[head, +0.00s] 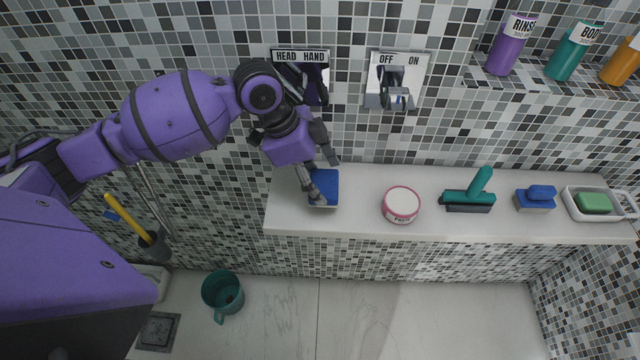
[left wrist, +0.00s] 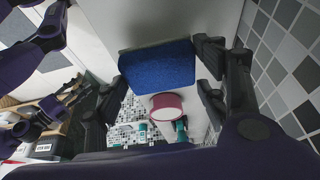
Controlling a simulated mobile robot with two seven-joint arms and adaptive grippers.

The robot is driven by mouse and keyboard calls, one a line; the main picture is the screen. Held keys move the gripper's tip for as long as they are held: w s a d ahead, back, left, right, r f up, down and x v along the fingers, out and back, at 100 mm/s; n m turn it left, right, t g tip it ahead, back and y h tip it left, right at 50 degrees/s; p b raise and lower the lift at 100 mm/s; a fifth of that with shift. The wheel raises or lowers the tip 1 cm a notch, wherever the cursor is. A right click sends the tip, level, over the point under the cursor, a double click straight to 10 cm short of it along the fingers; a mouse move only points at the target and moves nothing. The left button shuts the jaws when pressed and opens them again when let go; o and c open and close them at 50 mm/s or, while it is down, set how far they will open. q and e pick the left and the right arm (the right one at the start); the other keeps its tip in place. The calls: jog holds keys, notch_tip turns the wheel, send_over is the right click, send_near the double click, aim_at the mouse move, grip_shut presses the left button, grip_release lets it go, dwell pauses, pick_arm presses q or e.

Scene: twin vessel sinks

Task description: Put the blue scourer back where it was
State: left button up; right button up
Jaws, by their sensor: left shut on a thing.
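The blue scourer (head: 325,188) is at the left end of the white ledge, blue face up with a pale edge below. My left gripper (head: 323,182) reaches down from the upper left and is shut on it. In the left wrist view the scourer (left wrist: 158,67) sits between the two dark fingers, its textured blue face large and a greenish edge on top. I cannot tell whether it touches the ledge or hangs just above it. My right gripper is not in the head view.
On the white ledge (head: 355,217), right of the scourer, stand a pink-rimmed tub (head: 401,204), a teal squeegee (head: 471,193), a second blue block (head: 536,198) and green soap (head: 594,203) in a dish. A tiled wall with two metal fixtures rises behind. A teal mug (head: 222,292) stands below.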

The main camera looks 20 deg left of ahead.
aim_at(315, 179)
pick_arm(q)
jog(key=shift+w+f, duration=0.2)
jog(key=f, duration=0.3)
jog(key=shift+w+a+f, duration=0.1)
jog(key=shift+w+f, duration=0.15)
jog(key=shift+f, duration=0.1)
jog(key=shift+c, duration=0.4)
jog(key=o, duration=1)
jog(key=shift+r, duration=0.15)
jog(key=v, duration=0.7)
jog(key=shift+s+r, duration=0.1)
